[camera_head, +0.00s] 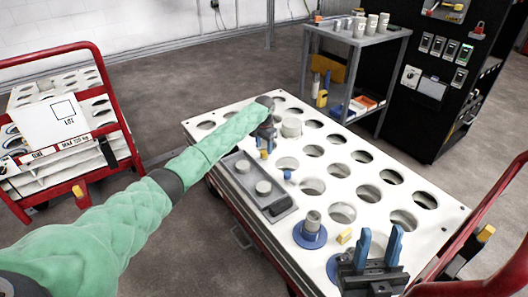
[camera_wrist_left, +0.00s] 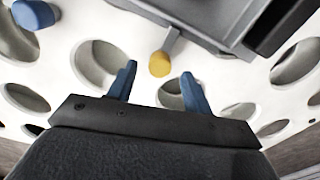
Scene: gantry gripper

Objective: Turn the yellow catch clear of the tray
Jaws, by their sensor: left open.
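The yellow catch (camera_head: 264,154) shows at the far end of the grey tray (camera_head: 252,178), which lies on the white perforated table. In the left wrist view the catch's yellow knob (camera_wrist_left: 159,63) sits beside the tray (camera_wrist_left: 205,18), with a short grey arm reaching to the tray's edge. My left gripper (camera_head: 266,146) is over the catch. Its two blue fingers (camera_wrist_left: 158,72) are open, and in the wrist view the knob appears between and just beyond their tips; I see no contact. My right gripper (camera_head: 380,230) is open and empty at the table's near right.
A blue knob (camera_head: 287,174) stands beside the tray. A grey cylinder on a blue disc (camera_head: 311,238) and a yellow block (camera_head: 344,236) stand on the near part of the table. Holes cover the right side.

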